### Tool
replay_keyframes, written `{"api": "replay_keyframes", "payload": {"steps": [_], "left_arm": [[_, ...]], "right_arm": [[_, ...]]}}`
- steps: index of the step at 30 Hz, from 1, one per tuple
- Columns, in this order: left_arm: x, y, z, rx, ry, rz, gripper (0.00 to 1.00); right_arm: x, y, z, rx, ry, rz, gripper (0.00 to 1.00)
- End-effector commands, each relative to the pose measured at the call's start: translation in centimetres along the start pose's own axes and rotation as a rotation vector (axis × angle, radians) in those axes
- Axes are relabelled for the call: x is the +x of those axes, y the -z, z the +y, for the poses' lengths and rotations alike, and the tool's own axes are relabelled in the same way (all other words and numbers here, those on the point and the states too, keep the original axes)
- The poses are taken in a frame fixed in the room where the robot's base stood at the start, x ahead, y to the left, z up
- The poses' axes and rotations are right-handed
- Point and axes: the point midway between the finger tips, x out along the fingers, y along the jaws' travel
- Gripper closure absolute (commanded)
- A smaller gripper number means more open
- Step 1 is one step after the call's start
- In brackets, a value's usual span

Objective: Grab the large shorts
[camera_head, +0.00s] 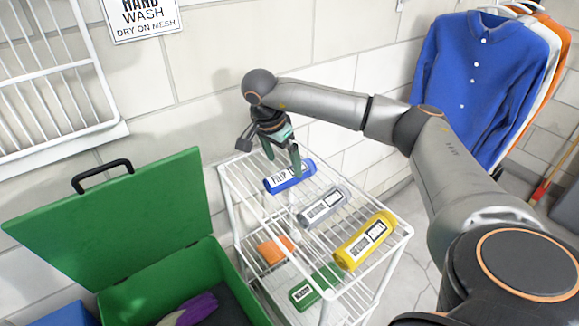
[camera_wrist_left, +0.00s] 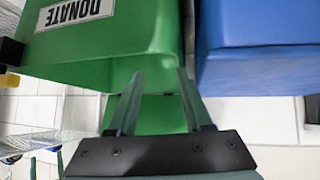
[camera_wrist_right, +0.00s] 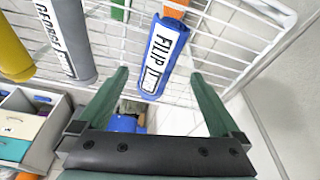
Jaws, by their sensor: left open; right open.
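No garment in view can be told to be the large shorts. Rolled items with name labels lie on the white wire rack. My right gripper (camera_head: 283,165) is open at the blue roll (camera_head: 290,176) labelled FILIP, on the top shelf. In the right wrist view the open fingers (camera_wrist_right: 159,74) frame the blue roll's near end (camera_wrist_right: 165,55); contact cannot be told. A grey roll (camera_head: 325,206) and a yellow roll (camera_head: 364,240) lie beside it. My left gripper (camera_wrist_left: 160,72) is open and empty in its wrist view, near a green box (camera_wrist_left: 95,62) marked DONATE.
The white wire rack (camera_head: 226,190) has an orange item (camera_head: 270,252) and a green item (camera_head: 308,290) below. An open green lidded box (camera_head: 120,222) stands left, with purple cloth (camera_head: 197,308) inside. Shirts (camera_head: 478,80) hang at right. A blue box (camera_wrist_left: 255,60) stands beside the DONATE box.

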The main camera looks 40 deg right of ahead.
Motion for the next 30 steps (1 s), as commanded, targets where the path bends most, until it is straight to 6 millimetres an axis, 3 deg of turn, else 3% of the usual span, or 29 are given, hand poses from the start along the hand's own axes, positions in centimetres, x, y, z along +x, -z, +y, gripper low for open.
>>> {"api": "replay_keyframes", "payload": {"steps": [9,18,30], "left_arm": [[0.2,-0.2,0.0,0.0,0.0,0.0,0.5],[0.2,-0.1,-0.1,0.001,0.001,0.001,0.5],[0.2,-0.1,-0.1,0.001,0.001,0.002,0.5]], "right_arm": [[4.4,0.7,0.1,0.0,-0.002,0.0,0.0],[4.8,0.6,0.1,0.0,0.0,0.0,0.0],[4.8,0.6,0.1,0.0,0.0,-0.001,0.45]]}}
